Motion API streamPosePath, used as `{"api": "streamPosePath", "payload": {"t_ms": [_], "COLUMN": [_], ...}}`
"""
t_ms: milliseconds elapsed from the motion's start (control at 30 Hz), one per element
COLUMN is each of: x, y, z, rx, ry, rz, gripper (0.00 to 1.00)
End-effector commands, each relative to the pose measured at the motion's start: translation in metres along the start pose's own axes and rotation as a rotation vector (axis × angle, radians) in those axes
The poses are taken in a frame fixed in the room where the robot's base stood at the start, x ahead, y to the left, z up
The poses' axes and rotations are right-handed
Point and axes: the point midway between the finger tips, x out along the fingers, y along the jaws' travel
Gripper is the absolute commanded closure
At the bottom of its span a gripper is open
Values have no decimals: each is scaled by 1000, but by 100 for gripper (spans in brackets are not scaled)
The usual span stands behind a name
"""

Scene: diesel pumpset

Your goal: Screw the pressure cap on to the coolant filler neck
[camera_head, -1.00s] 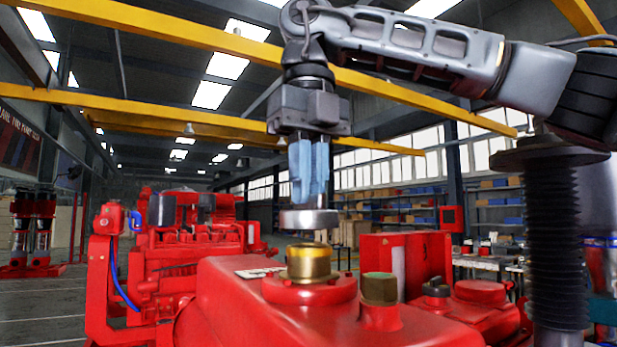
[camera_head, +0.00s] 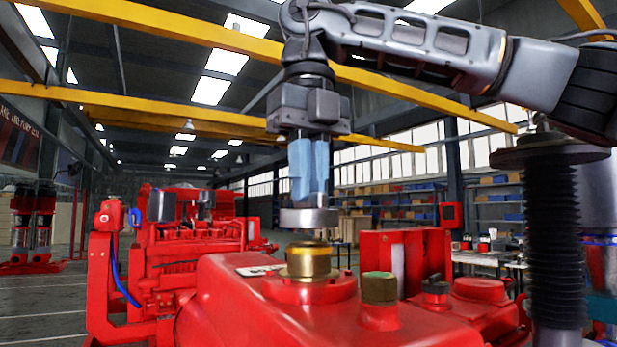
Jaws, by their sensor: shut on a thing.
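My gripper (camera_head: 309,188) points straight down with its light-blue fingers shut on the pressure cap. The pressure cap (camera_head: 309,218) is a flat silver-grey disc held level below the fingertips. The coolant filler neck (camera_head: 309,262) is a short brass-coloured cylinder standing upright on a round red base on top of the red housing. The cap hangs above the neck, roughly in line with it, with a small gap between them. A darker part shows in that gap, just above the neck's rim. The inside of the neck is hidden from this low angle.
A red box (camera_head: 405,262) rises behind. Red engine parts (camera_head: 190,245) fill the left. Space around the held cap is clear.

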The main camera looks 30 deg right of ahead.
Motion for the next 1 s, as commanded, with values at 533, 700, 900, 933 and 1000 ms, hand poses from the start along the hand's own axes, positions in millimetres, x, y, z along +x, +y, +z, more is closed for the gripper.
{"api": "streamPosePath", "payload": {"t_ms": [533, 700, 900, 933, 1000], "x": [19, 25, 28, 27, 27], "y": [0, 0, 0, 0, 0], "z": [0, 0, 0, 0, 0], "rx": [0, 0, 0, 0, 0], "ry": [-1, -1, -1, -1, 0], "rz": [1, 1, 0, 0, 0], "gripper": [100, 100, 100, 100, 100]}}
